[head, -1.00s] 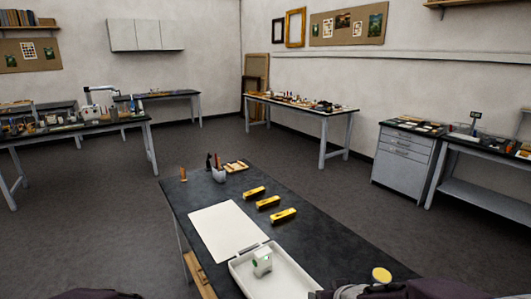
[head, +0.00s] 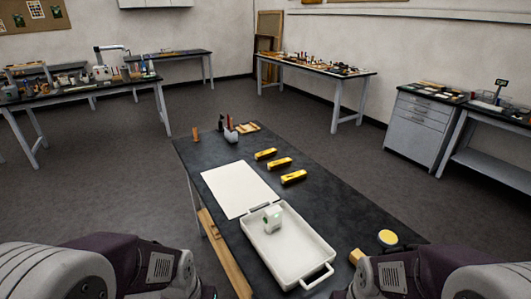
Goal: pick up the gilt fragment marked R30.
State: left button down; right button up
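Three gilt fragments lie in a slanting row on the dark table (head: 335,216) in the head view. They are the far one (head: 265,154), the middle one (head: 279,164) and the near one (head: 293,177). Each looks like a short yellow bar with small dark marks. The marks are too small to read, so I cannot tell which is R30. My two arms show at the lower left and lower right edges, short of the fragments. Both grippers are out of view.
A white sheet (head: 236,190) lies left of the fragments. A yellow round item (head: 388,237) lies near right.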

aim_at(264, 154)
jog(key=j+u, duration=0.1)
jog(key=j, duration=0.8)
jog(key=i+j+u, duration=0.2)
jog(key=i+j, duration=0.7)
jog(key=i, duration=0.1)
